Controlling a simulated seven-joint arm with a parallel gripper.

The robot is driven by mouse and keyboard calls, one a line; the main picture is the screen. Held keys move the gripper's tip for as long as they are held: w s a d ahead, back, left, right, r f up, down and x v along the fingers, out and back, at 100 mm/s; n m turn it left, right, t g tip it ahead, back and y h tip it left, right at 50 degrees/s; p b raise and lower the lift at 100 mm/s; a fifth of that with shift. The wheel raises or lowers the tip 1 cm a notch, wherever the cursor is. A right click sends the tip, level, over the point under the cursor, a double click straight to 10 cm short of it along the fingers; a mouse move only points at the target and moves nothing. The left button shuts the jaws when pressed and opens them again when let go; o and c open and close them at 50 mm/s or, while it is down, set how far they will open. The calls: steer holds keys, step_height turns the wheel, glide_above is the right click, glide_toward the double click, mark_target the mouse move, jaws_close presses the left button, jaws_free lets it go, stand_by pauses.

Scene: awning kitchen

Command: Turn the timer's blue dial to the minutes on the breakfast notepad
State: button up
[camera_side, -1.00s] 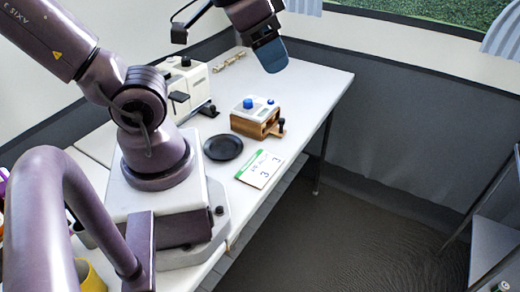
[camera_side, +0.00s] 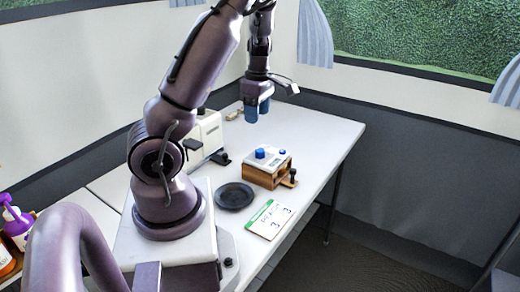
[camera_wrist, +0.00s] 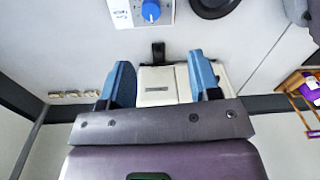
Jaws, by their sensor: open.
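The timer (camera_side: 268,170) is a white-topped wooden box with a blue dial (camera_side: 260,153) on its face. It stands on the table near the right edge. In the wrist view the timer (camera_wrist: 128,14) and its dial (camera_wrist: 151,10) are cut by the top edge. The notepad (camera_side: 268,220) has a green header and dark figures that look like 3s, too small to read surely; it lies in front of the timer. My gripper (camera_side: 257,108) points down beyond the timer, over the table's far end, apart from it. Its blue fingers are open and empty (camera_wrist: 162,80).
A black plate (camera_side: 234,196) lies left of the timer. A white appliance with a black lever (camera_side: 206,135) stands behind the plate, toward the wall. Small beige pieces (camera_wrist: 72,97) lie near the far wall. A black-knobbed lever (camera_side: 292,177) sticks out at the timer's right.

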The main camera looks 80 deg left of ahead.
mark_target(260, 150)
steer(key=f+n, duration=0.1)
steer(key=f, duration=0.3)
steer(key=f+n, duration=0.1)
steer(key=f, duration=0.3)
steer(key=w+f, duration=0.1)
steer(key=f, duration=0.3)
steer(key=shift+a+f+n, duration=0.15)
steer(key=shift+f+n, duration=0.05)
steer(key=shift+n, duration=0.2)
steer(key=c, duration=0.9)
